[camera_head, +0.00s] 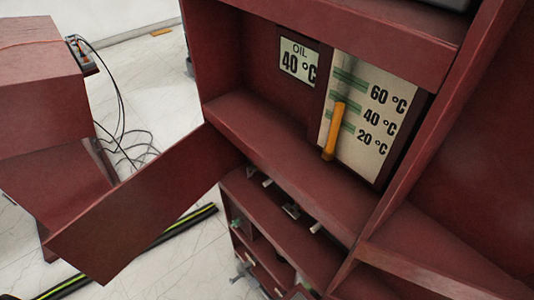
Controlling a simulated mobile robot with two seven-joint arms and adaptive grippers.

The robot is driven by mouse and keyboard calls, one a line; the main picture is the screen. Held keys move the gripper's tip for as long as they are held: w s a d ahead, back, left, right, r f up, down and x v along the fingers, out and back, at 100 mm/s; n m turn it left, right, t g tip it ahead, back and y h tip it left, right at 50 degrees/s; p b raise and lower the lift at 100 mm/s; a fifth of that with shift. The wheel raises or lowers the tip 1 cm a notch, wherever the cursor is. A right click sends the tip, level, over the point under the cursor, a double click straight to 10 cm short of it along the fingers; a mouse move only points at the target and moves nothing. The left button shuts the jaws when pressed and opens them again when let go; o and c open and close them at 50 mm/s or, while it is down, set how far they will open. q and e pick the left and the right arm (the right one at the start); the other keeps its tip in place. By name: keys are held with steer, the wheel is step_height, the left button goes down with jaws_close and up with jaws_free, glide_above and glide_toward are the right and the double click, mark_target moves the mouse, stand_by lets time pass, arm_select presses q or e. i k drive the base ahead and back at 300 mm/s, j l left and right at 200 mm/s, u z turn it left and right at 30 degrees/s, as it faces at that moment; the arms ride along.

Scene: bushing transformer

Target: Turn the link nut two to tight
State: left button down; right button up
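Neither of my grippers is in view. Below the dark red cabinet's gauge compartment is a lower compartment (262,215). Small pale fittings stick out along its top edge, one at the left (267,183), one in the middle (291,210) and one at the right (315,228). They are too small to tell whether any is link nut two, or how tight it is. More small grey and green fittings show lower down, partly cut off by the bottom edge of the picture.
An open dark red door (140,215) juts out to the left. The gauge board (365,120) carries an orange pointer (333,130), beside an "OIL 40 °C" sign (298,62). Another red cabinet (40,85) with black cables (120,110) stands left. A black and yellow strip crosses the pale floor.

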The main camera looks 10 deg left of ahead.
mark_target(250, 168)
steer(key=k+l+u, duration=0.1)
steer(key=k, duration=0.3)
steer(key=k+l+u, duration=0.15)
steer(key=k, duration=0.25)
steer(key=j+z, duration=0.25)
steer(key=j, duration=0.2)
steer(key=j+z, duration=0.25)
steer(key=j, duration=0.25)
